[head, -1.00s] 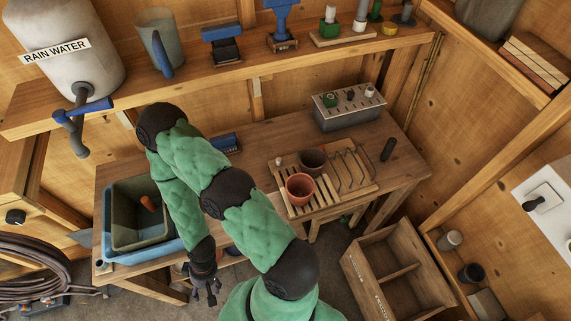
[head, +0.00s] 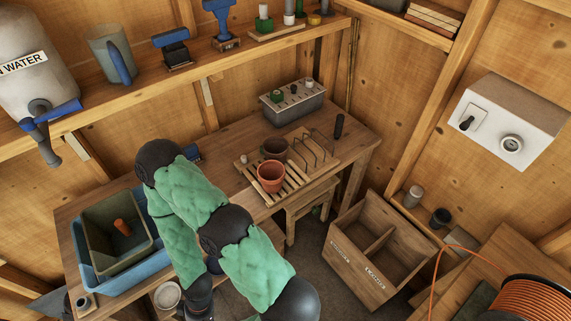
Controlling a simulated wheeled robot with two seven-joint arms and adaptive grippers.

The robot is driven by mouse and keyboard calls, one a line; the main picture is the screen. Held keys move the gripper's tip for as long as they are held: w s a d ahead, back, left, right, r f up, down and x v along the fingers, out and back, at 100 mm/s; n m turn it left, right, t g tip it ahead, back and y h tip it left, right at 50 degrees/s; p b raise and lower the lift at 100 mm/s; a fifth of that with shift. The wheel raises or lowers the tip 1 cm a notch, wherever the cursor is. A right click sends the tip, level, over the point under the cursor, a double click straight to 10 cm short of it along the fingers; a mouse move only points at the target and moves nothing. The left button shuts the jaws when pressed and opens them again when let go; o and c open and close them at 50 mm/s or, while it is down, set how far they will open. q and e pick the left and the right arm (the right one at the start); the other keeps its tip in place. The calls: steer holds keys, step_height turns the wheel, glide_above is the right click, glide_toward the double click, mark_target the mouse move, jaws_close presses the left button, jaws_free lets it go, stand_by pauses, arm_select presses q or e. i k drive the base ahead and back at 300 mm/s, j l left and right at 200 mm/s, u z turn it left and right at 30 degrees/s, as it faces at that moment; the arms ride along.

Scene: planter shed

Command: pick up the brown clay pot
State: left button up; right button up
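A dark brown clay pot (head: 274,149) stands on the workbench, behind a brighter orange terracotta pot (head: 270,176) that hides part of it. The orange pot stands on a slatted wooden rack (head: 245,172). Whether the brown pot's base is on the rack or just behind it is hard to tell. One of my arms bends across the lower middle, well left of the pots, with its wrist at the bottom edge. Its gripper is cut off below the frame. My other gripper is also out of view. Neither gripper is near the pots.
A wire rack (head: 313,150) stands right of the pots, and a grey box with holes (head: 292,104) behind. Nested bins (head: 90,260) sit at the bench's left end. A divided wooden crate (head: 376,245) stands below on the right. An orange cable reel (head: 530,305) is at lower right.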

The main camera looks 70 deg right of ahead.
mark_target(277, 148)
steer(key=k+z, duration=0.15)
steer(key=z, duration=0.8)
